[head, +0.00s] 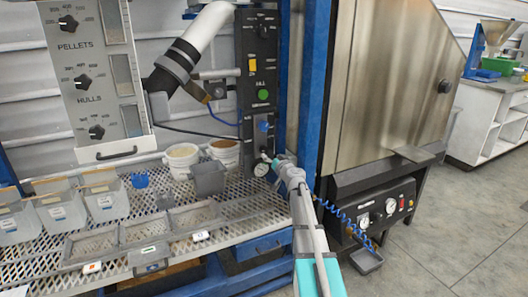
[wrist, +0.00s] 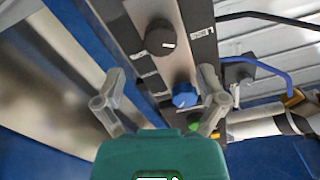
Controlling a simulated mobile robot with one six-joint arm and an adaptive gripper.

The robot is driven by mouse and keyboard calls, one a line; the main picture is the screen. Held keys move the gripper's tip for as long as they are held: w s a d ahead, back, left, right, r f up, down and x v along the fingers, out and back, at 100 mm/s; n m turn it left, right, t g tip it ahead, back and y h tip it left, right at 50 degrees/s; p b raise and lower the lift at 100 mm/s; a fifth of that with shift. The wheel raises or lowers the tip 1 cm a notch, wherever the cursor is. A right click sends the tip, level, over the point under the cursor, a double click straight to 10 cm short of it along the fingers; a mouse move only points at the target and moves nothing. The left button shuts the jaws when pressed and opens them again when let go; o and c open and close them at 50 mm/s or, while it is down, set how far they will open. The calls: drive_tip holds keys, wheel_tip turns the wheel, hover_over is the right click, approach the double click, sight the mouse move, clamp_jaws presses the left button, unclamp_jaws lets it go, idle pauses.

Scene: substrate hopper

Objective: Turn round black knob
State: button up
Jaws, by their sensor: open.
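A round black knob (wrist: 160,38) with a pale mark sits on a narrow grey strip of the control panel in the wrist view. A blue knob (wrist: 184,95) and a green button (wrist: 193,127) are on the same panel. My gripper (wrist: 160,92) is open and empty, with its fingers apart and the blue knob seen between them. The black knob shows beyond the fingertips, not between them. In the head view my gripper (head: 270,160) is at the panel's lower end, below the blue knob (head: 263,126). The round black knob there is mostly hidden by it.
Blue posts (head: 312,80) flank the panel. A grey cup (head: 208,178) and white buckets (head: 181,160) stand on the mesh shelf to the left. Another panel with black pointer knobs (head: 83,81) hangs at the left.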

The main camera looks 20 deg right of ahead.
sight(265, 151)
drive_tip(key=shift+w+a, duration=0.1)
drive_tip(key=shift+w, duration=3.35)
drive_tip(key=c, duration=1.1)
drive_tip(key=shift+c, duration=0.2)
